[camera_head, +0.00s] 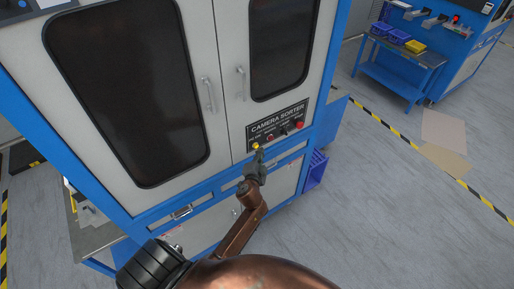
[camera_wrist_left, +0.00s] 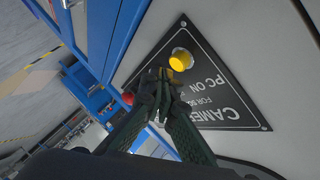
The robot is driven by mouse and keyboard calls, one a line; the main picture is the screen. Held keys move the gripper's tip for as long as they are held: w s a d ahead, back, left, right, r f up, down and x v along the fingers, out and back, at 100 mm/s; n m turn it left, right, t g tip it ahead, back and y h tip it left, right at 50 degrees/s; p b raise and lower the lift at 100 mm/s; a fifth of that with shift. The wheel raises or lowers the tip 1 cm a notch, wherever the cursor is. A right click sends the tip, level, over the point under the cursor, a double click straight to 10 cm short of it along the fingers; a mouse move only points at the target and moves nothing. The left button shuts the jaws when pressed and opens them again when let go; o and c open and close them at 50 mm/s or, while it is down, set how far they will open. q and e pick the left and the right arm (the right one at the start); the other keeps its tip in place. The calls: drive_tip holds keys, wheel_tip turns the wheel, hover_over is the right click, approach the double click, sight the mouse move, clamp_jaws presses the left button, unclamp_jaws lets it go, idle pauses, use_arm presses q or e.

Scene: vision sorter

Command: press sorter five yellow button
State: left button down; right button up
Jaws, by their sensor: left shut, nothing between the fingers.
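The yellow button (camera_head: 256,146) sits at the left end of the black "CAMERA SORTER" panel (camera_head: 278,122) on the sorter's front. In the left wrist view the yellow button (camera_wrist_left: 181,60) stands out from the panel (camera_wrist_left: 215,85), just beyond my fingertips. My left gripper (camera_head: 259,158) is shut and empty, with its tips right below the button in the head view. It also shows in the left wrist view (camera_wrist_left: 160,76). I cannot tell whether the tips touch the button. My right gripper is not in view.
A red button (camera_head: 299,125) is at the panel's right end, with smaller controls between. Door handles (camera_head: 208,94) stick out above left. A blue crate (camera_head: 316,170) is at the sorter's lower right. A blue-framed table (camera_head: 398,72) with bins stands far right. The floor between is open.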

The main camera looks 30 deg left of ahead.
use_arm(q)
drive_tip(key=shift+d, duration=0.15)
drive_tip(key=d, duration=0.1)
drive_tip(key=s+d, duration=0.1)
drive_tip(key=d, duration=0.1)
drive_tip(key=s+d, duration=0.1)
drive_tip(key=shift+d+b, duration=0.2)
drive_tip(key=shift+b, duration=0.1)
idle(0.7)
